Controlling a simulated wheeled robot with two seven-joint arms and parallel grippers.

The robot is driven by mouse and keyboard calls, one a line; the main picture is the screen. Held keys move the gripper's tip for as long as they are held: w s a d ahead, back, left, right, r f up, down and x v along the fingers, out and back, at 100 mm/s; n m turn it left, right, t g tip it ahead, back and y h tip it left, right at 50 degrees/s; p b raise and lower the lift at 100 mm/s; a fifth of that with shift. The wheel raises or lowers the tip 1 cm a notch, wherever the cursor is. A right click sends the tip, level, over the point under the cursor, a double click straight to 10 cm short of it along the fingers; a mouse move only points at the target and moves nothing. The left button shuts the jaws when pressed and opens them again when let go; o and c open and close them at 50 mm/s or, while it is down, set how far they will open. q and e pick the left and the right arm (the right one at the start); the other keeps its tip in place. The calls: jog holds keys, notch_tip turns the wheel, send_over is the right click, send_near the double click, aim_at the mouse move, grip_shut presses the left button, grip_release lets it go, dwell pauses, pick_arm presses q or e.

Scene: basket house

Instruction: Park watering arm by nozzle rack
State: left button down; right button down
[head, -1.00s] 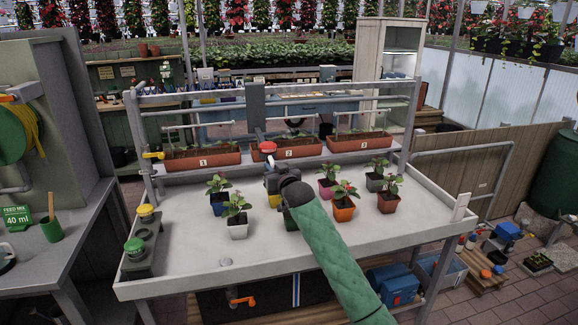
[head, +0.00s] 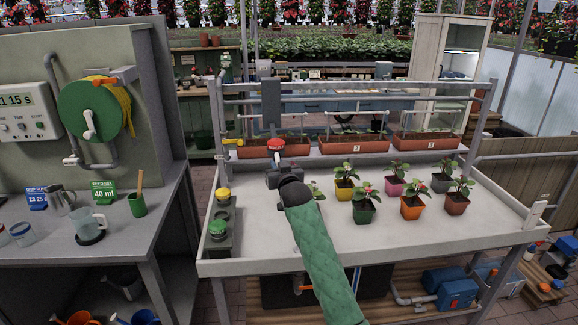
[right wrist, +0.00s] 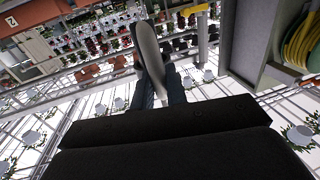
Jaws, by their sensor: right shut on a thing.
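The watering arm hangs from a grey carriage (head: 271,101) on the rail above the bench, towards the rail's left end. Its lower part has a red knob (head: 275,144) in front of the leftmost trough. My right gripper (head: 279,178) is at the lower part, below the red knob. In the right wrist view its fingers (right wrist: 160,85) are shut on a pale grey rounded part (right wrist: 148,45). A small grey rack (head: 222,240) with yellow and green caps, apparently the nozzle rack, stands left of the gripper at the bench's left edge. My left gripper is not in view.
Several potted plants (head: 411,207) stand on the white bench (head: 400,240), right of my forearm. Red-brown troughs (head: 345,147) line its back. A side counter (head: 110,235) on the left holds a jug, cups and signs. The bench strip between rack and forearm is clear.

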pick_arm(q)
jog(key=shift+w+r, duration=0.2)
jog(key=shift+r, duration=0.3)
pick_arm(e)
jog(key=a, duration=0.3)
jog(key=shift+s+a+r, duration=0.1)
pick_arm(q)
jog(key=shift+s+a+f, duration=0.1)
pick_arm(e)
jog(key=c, duration=1.5)
grip_release()
jog(key=shift+a, duration=0.15)
jog(key=shift+c, duration=0.2)
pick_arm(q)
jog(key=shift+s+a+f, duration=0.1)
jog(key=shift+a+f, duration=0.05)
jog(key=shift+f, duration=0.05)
pick_arm(e)
jog(key=shift+o, duration=0.2)
jog(key=shift+a, duration=0.15)
